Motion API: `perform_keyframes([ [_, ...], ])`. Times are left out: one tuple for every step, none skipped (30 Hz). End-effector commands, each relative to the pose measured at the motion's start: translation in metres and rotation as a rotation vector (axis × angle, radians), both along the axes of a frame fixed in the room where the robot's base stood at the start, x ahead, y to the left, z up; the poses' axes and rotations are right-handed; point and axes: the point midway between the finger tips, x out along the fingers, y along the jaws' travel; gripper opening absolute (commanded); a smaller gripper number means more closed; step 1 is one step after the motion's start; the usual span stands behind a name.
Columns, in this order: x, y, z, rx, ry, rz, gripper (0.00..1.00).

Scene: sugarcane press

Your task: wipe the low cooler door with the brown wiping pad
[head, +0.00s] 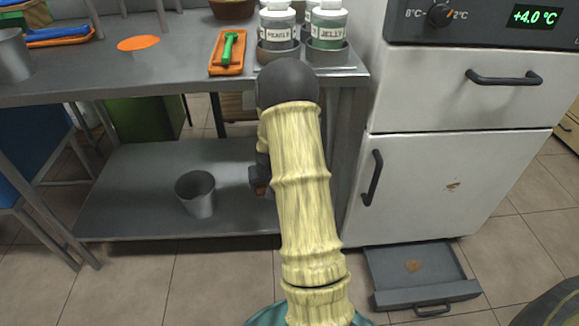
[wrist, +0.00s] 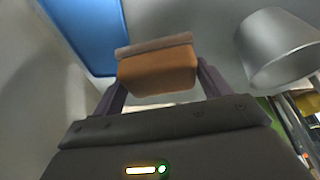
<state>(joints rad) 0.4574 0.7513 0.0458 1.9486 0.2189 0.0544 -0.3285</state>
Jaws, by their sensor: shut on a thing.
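The low cooler door (head: 430,190) is the white lower front of the cooler at the right, with a dark vertical handle (head: 373,178) on its left side. A small brown stain (head: 452,187) marks the door right of its middle. My gripper (wrist: 157,78) is shut on the brown wiping pad (wrist: 158,68), which sits between the two fingers in the wrist view. In the head view my arm hides most of the gripper, which is over the table's lower shelf, left of the door and apart from it.
A grey metal cup (head: 196,193) stands on the lower shelf (head: 130,185). A drawer-like grey tray (head: 400,275) sticks out at floor level below the door. Floor before the door is clear beyond the tray.

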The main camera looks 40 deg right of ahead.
Motion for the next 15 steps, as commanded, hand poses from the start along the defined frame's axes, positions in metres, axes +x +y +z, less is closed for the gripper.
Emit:
perform_keyframes([
  [-0.001, 0.015, 0.017, 0.001, 0.002, 0.022, 0.58],
  [-0.002, 0.023, 0.021, 0.001, 0.001, 0.034, 0.58],
  [-0.003, 0.034, 0.028, 0.001, 0.001, 0.048, 0.58],
  [-0.003, 0.042, 0.032, 0.001, 0.000, 0.059, 0.58],
  [-0.004, 0.050, 0.038, 0.000, -0.001, 0.069, 0.58],
  [-0.005, 0.061, 0.044, 0.001, 0.000, 0.085, 0.58],
  [-0.005, 0.070, 0.050, 0.000, -0.001, 0.098, 0.58],
  [-0.006, 0.079, 0.056, 0.001, 0.000, 0.111, 0.58],
  [-0.007, 0.092, 0.063, 0.001, 0.000, 0.129, 0.58],
  [-0.008, 0.102, 0.069, 0.000, 0.000, 0.143, 0.58],
  [-0.010, 0.112, 0.075, 0.001, 0.001, 0.158, 0.58],
  [-0.012, 0.126, 0.083, 0.000, 0.000, 0.178, 0.58],
  [-0.014, 0.136, 0.089, 0.000, 0.000, 0.194, 0.58],
  [-0.016, 0.145, 0.095, 0.001, 0.001, 0.209, 0.58],
  [-0.019, 0.158, 0.103, 0.000, 0.000, 0.230, 0.58],
])
